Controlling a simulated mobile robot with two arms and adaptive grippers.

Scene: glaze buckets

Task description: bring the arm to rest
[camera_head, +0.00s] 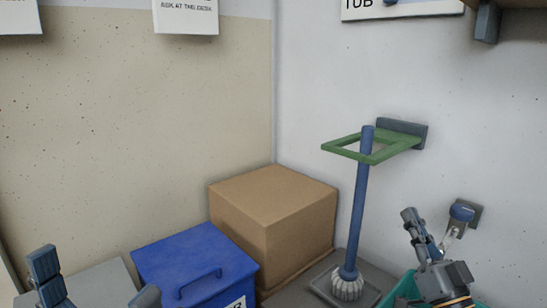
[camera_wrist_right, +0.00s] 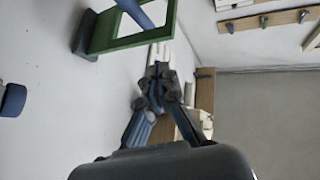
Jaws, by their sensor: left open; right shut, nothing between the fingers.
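My right gripper (camera_head: 409,216) is at the lower right of the head view, its fingers together and pointing up, with nothing held. It is right of the blue pole of a brush and apart from it in the picture. In the right wrist view the gripper (camera_wrist_right: 160,68) has its fingers closed together, with a green frame beyond them. My left gripper (camera_head: 95,274) is at the bottom left of the head view, fingers spread wide and empty. Its lower part is cut off by the picture's edge.
The brush (camera_head: 358,210) stands upright inside a green wall frame (camera_head: 345,151). A cardboard box (camera_head: 270,205) sits in the corner beside a blue lidded box (camera_head: 190,262). A teal bucket (camera_head: 402,289) is partly behind my right arm.

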